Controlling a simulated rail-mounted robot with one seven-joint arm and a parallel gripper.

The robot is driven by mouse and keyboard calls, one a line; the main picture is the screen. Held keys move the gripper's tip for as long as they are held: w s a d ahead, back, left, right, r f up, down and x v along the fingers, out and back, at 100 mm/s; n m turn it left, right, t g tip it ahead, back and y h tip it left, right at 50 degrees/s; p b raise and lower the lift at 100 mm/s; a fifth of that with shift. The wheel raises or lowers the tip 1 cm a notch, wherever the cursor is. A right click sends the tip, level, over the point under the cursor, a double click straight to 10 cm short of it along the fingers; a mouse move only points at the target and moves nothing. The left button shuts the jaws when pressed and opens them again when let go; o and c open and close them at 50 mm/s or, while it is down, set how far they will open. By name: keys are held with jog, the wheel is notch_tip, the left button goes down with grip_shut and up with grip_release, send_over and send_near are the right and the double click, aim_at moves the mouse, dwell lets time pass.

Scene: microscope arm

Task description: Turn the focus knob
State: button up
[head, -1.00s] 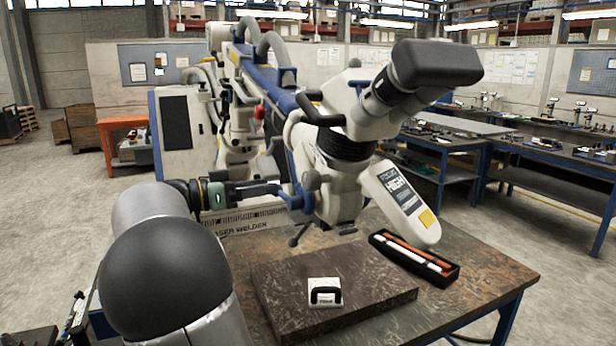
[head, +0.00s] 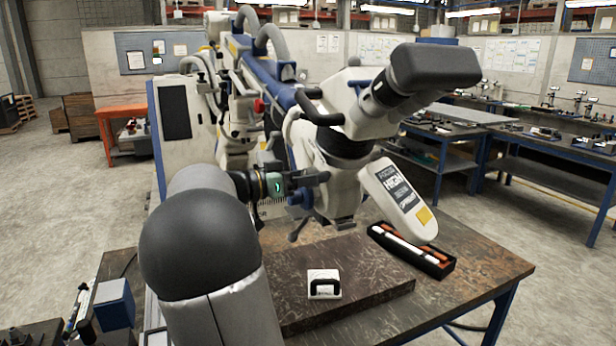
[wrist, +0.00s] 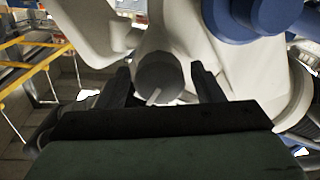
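The focus knob (wrist: 158,76) is a dark grey round knob with a pale line on its face, on the white microscope body. In the wrist view it lies between my two fingers, with a narrow gap on each side. My gripper (wrist: 163,82) is open; I cannot tell whether the fingertips reach past the knob's face. In the head view my gripper (head: 322,178) is at the left side of the microscope head (head: 345,170), and the knob is hidden behind the fingers.
A blue joint (wrist: 268,12) is close by at the upper right of the wrist view. The microscope's white display arm (head: 398,199) is right of my gripper. Below are a dark slab (head: 375,275) with a small white block (head: 323,275) and a black pen tray (head: 435,268).

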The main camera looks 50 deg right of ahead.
jog(key=c, duration=0.7)
jog(key=shift+n+b, duration=0.3)
jog(key=shift+f+n+b, duration=0.1)
jog(key=shift+n+b, duration=0.6)
jog(key=shift+n, duration=0.2)
jog(key=shift+w+n+b, duration=0.1)
jog(key=shift+n+b, duration=0.55)
jog(key=shift+n, duration=1.65)
jog(key=o, duration=1)
